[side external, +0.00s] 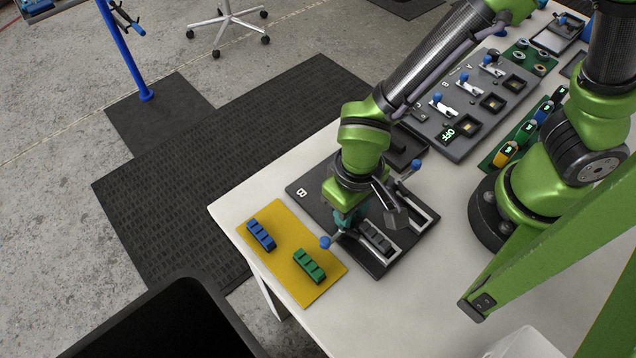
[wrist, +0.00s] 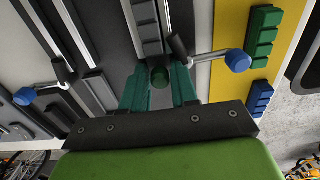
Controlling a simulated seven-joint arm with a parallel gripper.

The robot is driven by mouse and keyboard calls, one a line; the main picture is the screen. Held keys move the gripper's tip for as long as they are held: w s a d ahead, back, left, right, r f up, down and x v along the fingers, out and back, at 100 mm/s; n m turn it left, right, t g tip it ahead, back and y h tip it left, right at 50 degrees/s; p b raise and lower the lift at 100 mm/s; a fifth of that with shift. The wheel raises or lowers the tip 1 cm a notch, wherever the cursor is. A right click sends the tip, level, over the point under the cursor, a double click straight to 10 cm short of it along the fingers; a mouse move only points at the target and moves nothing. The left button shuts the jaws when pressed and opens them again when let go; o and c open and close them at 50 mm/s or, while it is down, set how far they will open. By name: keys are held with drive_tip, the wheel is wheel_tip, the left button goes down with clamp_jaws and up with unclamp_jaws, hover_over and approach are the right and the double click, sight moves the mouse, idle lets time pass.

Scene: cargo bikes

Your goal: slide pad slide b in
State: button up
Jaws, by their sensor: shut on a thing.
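A dark plate marked B (side external: 301,192) lies on the table, with metal rails and two blue-knobbed levers. One blue knob (side external: 325,242) is beside the yellow mat; the other blue knob (side external: 415,165) is on the far side. A dark ribbed pad (side external: 378,238) sits between rails; it also shows in the wrist view (wrist: 148,28). My gripper (side external: 346,218) is low over the plate, pointing down.
A yellow mat (side external: 285,222) holds a blue ribbed pad (side external: 260,235) and a green ribbed pad (side external: 310,265). A grey panel (side external: 465,140) with levers and an OFF display stands behind. Coloured blocks (side external: 505,154) are on a green strip. The table's front edge is near the mat.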

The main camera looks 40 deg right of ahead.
drive_tip(key=o, duration=0.6)
drive_tip(key=shift+s, duration=0.15)
wheel_tip(320, 180, up, 2)
drive_tip(key=shift+a+r, duration=0.15)
drive_tip(key=shift+r, duration=1.15)
drive_tip(key=w+r, duration=0.1)
drive_tip(key=w, duration=0.1)
drive_tip(key=w+r, duration=0.1)
drive_tip(key=w, duration=0.1)
drive_tip(key=w+r, duration=0.1)
drive_tip(key=w, duration=0.1)
drive_tip(key=shift+w, duration=0.1)
